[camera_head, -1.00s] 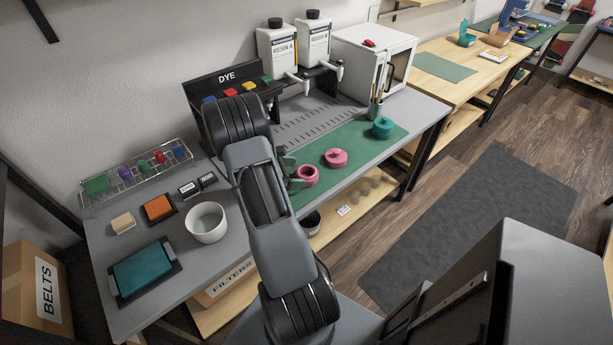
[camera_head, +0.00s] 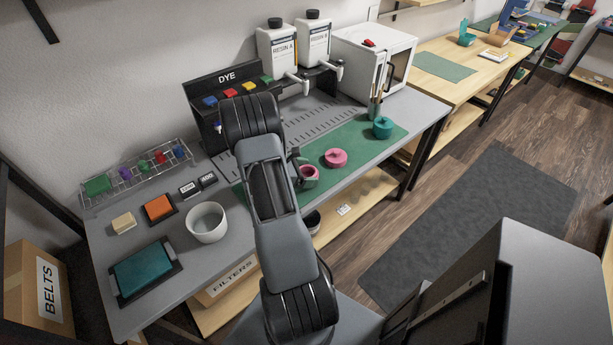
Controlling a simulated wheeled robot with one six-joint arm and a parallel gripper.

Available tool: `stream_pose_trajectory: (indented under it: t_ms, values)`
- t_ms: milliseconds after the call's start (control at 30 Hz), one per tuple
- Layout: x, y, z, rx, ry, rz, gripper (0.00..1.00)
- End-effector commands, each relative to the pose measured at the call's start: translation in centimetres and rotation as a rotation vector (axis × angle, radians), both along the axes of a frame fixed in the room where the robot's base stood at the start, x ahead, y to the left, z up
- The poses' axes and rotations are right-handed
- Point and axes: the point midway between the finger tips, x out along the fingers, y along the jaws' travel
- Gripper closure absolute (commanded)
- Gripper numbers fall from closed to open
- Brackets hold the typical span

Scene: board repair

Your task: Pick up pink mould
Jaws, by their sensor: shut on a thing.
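Two round pink mould pieces are on the green mat (camera_head: 358,143) of the workbench. The nearer pink piece (camera_head: 310,179) has a hollow centre and is at the mat's front edge, just right of my arm. The other pink piece (camera_head: 336,157) sits apart from it, to the right and further back, with a small raised knob. My gripper (camera_head: 302,168) is mostly hidden behind my arm; a grey finger shows at the nearer pink piece, and it is shut on that piece. I cannot tell whether the piece is lifted off the mat.
A teal round mould (camera_head: 382,127) stands further right on the mat, near a brush cup (camera_head: 374,108). Resin bottles (camera_head: 277,48) and a white cabinet (camera_head: 365,58) stand behind. A white bowl (camera_head: 206,223) is left of my arm.

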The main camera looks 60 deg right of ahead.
Motion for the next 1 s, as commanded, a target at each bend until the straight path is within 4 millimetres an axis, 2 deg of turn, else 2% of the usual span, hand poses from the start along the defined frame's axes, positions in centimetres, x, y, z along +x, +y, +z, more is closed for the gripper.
stream_pose_trajectory:
  t_ms: [33,100,367,500,667,900,1000]
  values:
    - [0.0,0.0,0.0,0.000,0.000,0.000,0.35]
    - [0.0,0.0,0.0,0.000,0.000,0.000,0.42]
    - [0.0,0.0,0.1,-0.001,0.000,0.000,0.42]
    - [0.0,0.0,0.9,-0.002,-0.001,0.000,0.42]
    - [0.0,0.0,3.5,-0.004,-0.004,0.000,0.42]
    - [-3.6,2.4,8.5,-0.005,-0.004,-0.001,0.42]
    - [-5.4,3.5,9.8,-0.002,-0.001,-0.002,0.42]
